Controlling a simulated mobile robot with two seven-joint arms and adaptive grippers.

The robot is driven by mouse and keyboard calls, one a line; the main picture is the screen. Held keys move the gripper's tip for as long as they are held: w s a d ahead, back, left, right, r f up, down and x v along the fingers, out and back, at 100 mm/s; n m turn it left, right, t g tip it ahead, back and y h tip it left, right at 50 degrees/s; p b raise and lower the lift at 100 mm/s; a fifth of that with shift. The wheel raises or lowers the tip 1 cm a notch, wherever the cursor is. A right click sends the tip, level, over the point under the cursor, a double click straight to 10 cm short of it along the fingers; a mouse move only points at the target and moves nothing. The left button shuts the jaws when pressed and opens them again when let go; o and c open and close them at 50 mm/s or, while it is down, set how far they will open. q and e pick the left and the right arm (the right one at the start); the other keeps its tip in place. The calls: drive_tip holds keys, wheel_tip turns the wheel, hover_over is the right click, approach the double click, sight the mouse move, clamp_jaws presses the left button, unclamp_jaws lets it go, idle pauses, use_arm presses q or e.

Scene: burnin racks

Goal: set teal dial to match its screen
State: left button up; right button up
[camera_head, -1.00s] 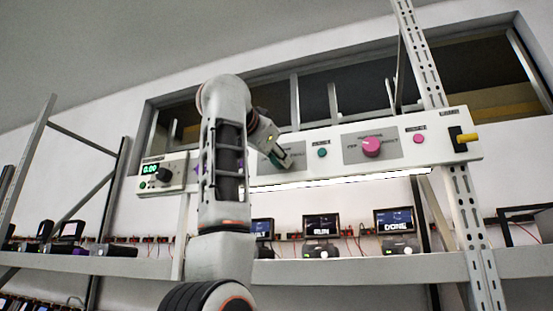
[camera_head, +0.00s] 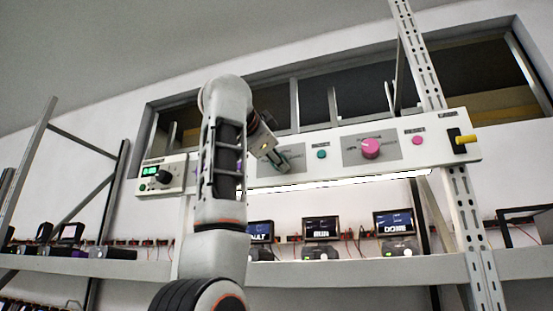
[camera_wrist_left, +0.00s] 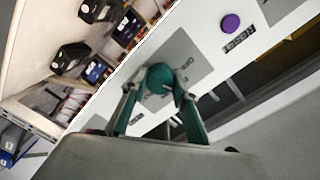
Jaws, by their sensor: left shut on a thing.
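The teal dial (camera_wrist_left: 160,76) sits on a grey plate of the white control panel. In the left wrist view it lies between the two fingertips of my left gripper (camera_wrist_left: 156,90), which is shut on it. In the head view my left gripper (camera_head: 280,163) reaches the same plate from the left and hides most of the dial. Small screens stand on the shelf below: a left one (camera_head: 260,232) partly hidden by my arm, a middle one (camera_head: 321,227) and a right one (camera_head: 394,221) reading DONE. My right gripper is not in view.
The panel (camera_head: 460,118) also carries a pink dial (camera_head: 370,148), a teal button (camera_head: 321,154), a pink button (camera_head: 417,140), a yellow-handled switch (camera_head: 466,139) and a black knob (camera_head: 163,176) beside a green readout. A purple button (camera_wrist_left: 230,22) shows in the wrist view.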

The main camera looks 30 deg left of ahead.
use_arm(q)
drive_tip(key=o, duration=1.1)
drive_tip(key=v, duration=1.2)
